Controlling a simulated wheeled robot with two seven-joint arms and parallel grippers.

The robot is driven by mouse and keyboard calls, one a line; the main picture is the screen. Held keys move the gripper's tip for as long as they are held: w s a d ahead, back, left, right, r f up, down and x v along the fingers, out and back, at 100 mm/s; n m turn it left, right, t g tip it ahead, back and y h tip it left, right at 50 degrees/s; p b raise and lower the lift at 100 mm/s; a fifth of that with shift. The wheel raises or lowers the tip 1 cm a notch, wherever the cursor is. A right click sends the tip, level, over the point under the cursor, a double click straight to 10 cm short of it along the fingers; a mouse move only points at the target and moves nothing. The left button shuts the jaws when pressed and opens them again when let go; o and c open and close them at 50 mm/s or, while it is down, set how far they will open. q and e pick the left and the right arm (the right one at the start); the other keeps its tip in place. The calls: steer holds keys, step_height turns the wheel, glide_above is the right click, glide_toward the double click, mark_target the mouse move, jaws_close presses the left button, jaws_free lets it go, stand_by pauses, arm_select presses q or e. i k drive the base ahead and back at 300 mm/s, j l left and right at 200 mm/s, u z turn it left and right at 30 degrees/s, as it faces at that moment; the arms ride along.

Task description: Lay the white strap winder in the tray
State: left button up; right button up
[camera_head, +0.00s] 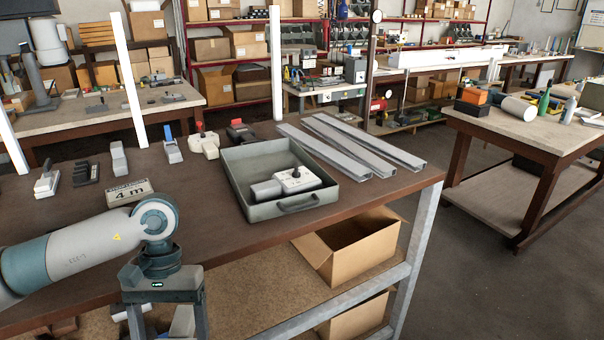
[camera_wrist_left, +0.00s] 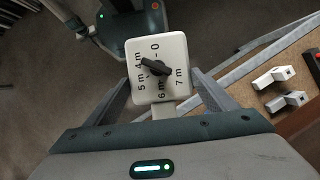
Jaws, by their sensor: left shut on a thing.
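The white strap winder (camera_wrist_left: 180,52) is held in my left gripper (camera_wrist_left: 157,108), its white face towards the wrist camera. The face has a black knob and marks 0, 4 m, 5 m, 6 m and 7 m; the knob's narrow end seems to lie towards 4 m. In the head view my left gripper points down in front of the bench edge, its fingertips below the picture; the winder is not clearly seen there. The grey tray (camera_head: 298,207) stands on the bench, up and right of my gripper. A pale unit (camera_head: 296,180) with a dark knob lies in it. My right gripper is out of view.
A "4 m" sign (camera_head: 130,192) stands left of the tray. Several small devices, one white (camera_head: 46,183), line the bench behind it. Metal profiles (camera_head: 352,143) lie right of the tray. An open carton (camera_head: 350,245) stands on the shelf below.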

mark_target(267, 167)
steer(key=i+l, duration=0.1)
steer(key=l, duration=0.25)
steer(key=i+l, duration=0.15)
steer(key=l, duration=0.2)
steer(key=i+l, duration=0.1)
steer(key=l, duration=0.2)
steer(key=i+l, duration=0.1)
steer(key=l, duration=0.25)
steer(key=i+l, duration=0.1)
steer(key=l, duration=0.25)
